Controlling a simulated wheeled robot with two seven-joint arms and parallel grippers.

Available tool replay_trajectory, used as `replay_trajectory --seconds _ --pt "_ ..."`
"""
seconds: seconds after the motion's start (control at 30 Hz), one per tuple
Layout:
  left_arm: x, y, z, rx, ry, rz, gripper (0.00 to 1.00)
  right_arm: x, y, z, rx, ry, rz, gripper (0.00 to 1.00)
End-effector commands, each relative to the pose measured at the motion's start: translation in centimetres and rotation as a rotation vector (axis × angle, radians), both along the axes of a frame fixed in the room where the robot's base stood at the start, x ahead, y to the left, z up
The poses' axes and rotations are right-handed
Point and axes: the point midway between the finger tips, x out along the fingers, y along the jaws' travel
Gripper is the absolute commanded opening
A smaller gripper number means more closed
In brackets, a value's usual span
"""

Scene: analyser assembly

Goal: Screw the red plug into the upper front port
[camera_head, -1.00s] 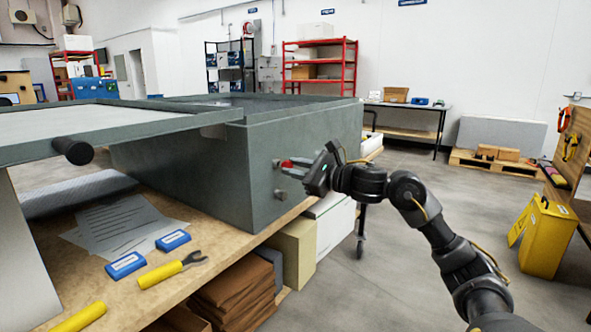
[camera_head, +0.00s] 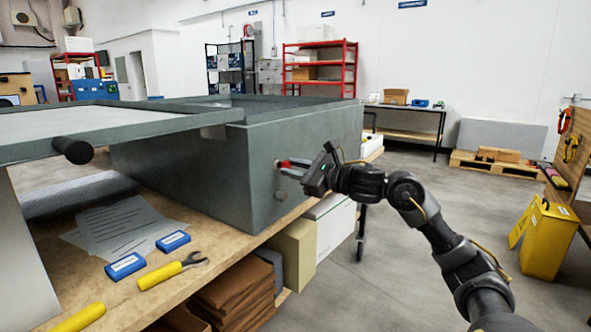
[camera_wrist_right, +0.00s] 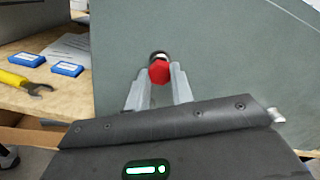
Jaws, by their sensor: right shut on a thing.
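The red plug (camera_head: 285,163) is at the upper front port (camera_head: 277,164) on the front face of the grey-green analyser case (camera_head: 222,172). The right wrist view shows the red plug (camera_wrist_right: 159,72) between the two fingers, against a dark ring (camera_wrist_right: 158,55) on the case. My right gripper (camera_head: 291,169) is shut on the plug. How deep the plug sits in the port cannot be told. A lower port (camera_head: 280,195) shows below it as a round metal stub. My left gripper is not in view.
The open lid (camera_head: 95,127) with a black knob (camera_head: 73,150) overhangs the left of the wooden bench (camera_head: 225,240). Two blue boxes (camera_head: 126,266), a yellow-handled wrench (camera_head: 172,270) and papers (camera_head: 120,226) lie on the bench. Boxes stand below.

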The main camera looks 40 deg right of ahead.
Motion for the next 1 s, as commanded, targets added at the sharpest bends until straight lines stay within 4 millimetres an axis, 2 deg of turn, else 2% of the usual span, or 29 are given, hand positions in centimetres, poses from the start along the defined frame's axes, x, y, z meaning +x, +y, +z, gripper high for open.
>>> replay_trajectory --seconds 1.0 --pt "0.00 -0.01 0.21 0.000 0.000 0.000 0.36 0.73 0.17 0.04 0.001 0.000 -0.001 0.00"
